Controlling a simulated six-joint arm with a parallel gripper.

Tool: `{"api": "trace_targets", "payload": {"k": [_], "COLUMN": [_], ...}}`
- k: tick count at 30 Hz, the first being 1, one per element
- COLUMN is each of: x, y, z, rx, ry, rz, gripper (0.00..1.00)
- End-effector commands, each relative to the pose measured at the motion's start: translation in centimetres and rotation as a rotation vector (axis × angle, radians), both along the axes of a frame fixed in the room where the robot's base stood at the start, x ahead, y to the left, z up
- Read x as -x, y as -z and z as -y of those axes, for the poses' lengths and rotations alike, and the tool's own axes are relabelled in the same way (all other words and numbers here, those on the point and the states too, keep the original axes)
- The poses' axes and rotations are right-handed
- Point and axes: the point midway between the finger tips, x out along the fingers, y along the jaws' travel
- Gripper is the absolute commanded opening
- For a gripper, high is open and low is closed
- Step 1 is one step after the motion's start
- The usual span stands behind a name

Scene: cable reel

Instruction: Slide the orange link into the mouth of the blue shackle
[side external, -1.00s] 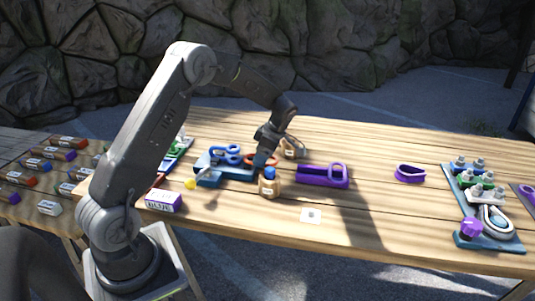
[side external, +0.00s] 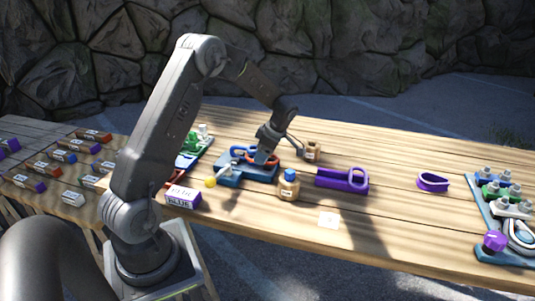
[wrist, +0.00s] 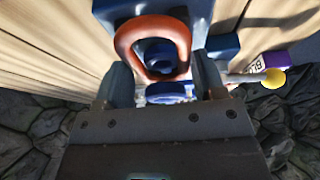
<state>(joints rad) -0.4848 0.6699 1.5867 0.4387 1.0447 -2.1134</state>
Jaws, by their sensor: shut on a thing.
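The orange link (wrist: 124,38) is a rounded loop at the top of the wrist view, and its lower end lies between my fingertips. A little of it shows at my fingertips in the side view (side external: 271,160). My gripper (wrist: 158,68) is shut on the orange link, low over the blue base (side external: 235,182); it also shows in the side view (side external: 264,158). In the wrist view a dark blue round part (wrist: 160,52) shows inside the loop. The blue shackle (side external: 238,151) seems to be the blue loop left of my fingers; its mouth is largely hidden.
A yellow knob (side external: 210,182) sticks out at the base's front left. A labelled box (side external: 183,197), a blue-capped jar (side external: 289,186) and a purple holder (side external: 335,180) stand nearby. The table's front middle is mostly clear.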

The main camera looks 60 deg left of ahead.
Motion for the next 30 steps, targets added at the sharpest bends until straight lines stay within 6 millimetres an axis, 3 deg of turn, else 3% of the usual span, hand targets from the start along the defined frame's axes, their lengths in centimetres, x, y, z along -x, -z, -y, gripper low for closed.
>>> {"api": "trace_targets", "payload": {"k": [23,24,30], "x": [-0.01,0.0,0.02], "y": [0.34,0.33,0.34], "z": [-0.05,-0.06,-0.05], "rx": [-0.001,-0.001,-0.001], "ry": [0.001,0.001,0.0], "rz": [0.001,0.001,0.001], "gripper": [0.31,0.67,0.86]}}
